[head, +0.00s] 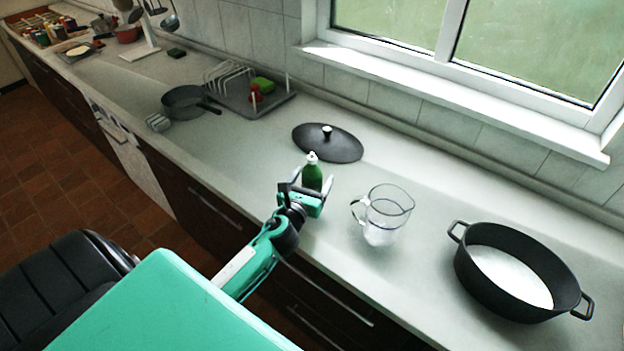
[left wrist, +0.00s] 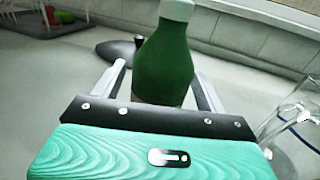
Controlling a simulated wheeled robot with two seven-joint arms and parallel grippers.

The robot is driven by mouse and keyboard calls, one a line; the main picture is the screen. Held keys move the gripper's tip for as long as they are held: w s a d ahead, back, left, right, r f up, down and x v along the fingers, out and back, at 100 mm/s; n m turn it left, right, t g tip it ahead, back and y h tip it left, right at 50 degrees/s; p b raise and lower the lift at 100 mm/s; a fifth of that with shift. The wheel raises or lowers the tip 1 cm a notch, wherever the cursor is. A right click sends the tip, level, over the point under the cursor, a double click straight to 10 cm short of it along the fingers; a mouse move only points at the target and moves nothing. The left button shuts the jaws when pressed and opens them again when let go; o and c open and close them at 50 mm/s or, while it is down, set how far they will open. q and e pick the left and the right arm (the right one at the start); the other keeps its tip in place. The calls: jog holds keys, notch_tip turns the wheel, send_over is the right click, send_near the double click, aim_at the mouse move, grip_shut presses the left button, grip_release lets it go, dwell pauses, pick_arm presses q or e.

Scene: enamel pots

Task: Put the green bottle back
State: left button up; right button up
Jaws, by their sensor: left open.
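The green bottle (head: 312,174) with a white cap stands upright on the counter, in front of the black lid. My left gripper (head: 309,190) is right at it, with the fingers spread to either side. In the left wrist view the bottle (left wrist: 166,62) stands between the two open fingers (left wrist: 162,88), and a gap shows beside it on both sides. The bottle's base is hidden behind the gripper body. My right gripper is in neither view.
A glass jug (head: 384,216) stands close to the right of the bottle. A black pot (head: 515,272) is farther right. A black lid (head: 340,147) lies behind the bottle. A dish rack tray (head: 268,106) and a pan (head: 184,102) are farther left. Counter left of the bottle is clear.

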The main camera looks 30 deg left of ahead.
pick_arm(q)
jog(key=shift+r, duration=0.15)
jog(key=b+v, duration=0.2)
jog(key=v, duration=1)
dwell(0.3)
